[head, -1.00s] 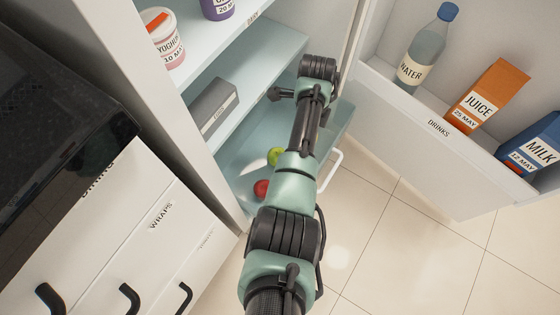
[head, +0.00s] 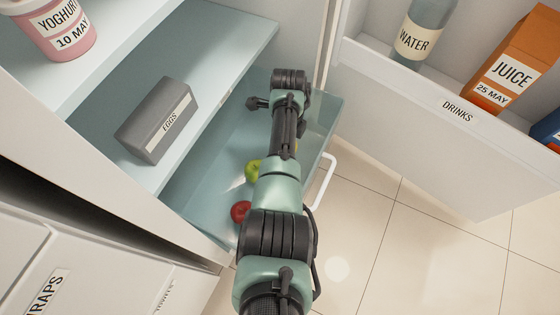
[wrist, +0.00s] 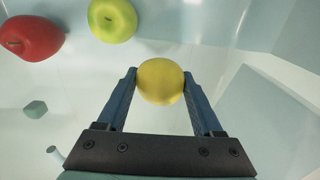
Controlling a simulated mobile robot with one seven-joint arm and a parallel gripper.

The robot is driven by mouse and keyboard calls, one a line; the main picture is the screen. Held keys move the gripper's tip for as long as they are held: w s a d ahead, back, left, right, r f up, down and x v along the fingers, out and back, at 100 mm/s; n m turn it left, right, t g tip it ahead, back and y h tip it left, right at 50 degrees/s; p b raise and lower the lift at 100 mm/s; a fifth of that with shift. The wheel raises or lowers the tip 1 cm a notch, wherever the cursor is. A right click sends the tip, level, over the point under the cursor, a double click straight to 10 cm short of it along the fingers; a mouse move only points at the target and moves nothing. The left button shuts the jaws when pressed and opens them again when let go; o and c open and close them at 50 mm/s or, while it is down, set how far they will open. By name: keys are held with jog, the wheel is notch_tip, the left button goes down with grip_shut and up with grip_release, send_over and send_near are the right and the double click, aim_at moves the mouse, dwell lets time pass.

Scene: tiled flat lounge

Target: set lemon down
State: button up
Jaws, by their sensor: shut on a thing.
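The yellow lemon (wrist: 160,82) is between the two blue fingers of my gripper (wrist: 160,88) in the wrist view, and the gripper is shut on it. In the head view my arm hides the gripper and nearly all of the lemon. The lemon is over a pale, see-through drawer (head: 205,190) low in the open fridge; I cannot tell whether it touches the drawer floor. A green apple (head: 252,170) and a red apple (head: 240,211) lie in the drawer. In the wrist view the green apple (wrist: 112,18) and red apple (wrist: 32,38) lie beyond the gripper, to the left.
A grey egg box (head: 155,120) sits on the shelf above the drawer, with a yoghurt tub (head: 55,30) higher up. The open fridge door at right holds a water bottle (head: 420,40) and a juice carton (head: 512,65).

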jog(key=shift+f+b, duration=2.25)
jog(key=shift+f, duration=1.1)
jog(key=shift+f, duration=0.25)
jog(key=o, duration=1.4)
jog(key=shift+r, duration=0.1)
jog(key=shift+o, duration=0.2)
jog(key=shift+r, duration=0.1)
notch_tip(320, 180, up, 12)
jog(key=p, duration=1)
jog(key=shift+r, duration=0.1)
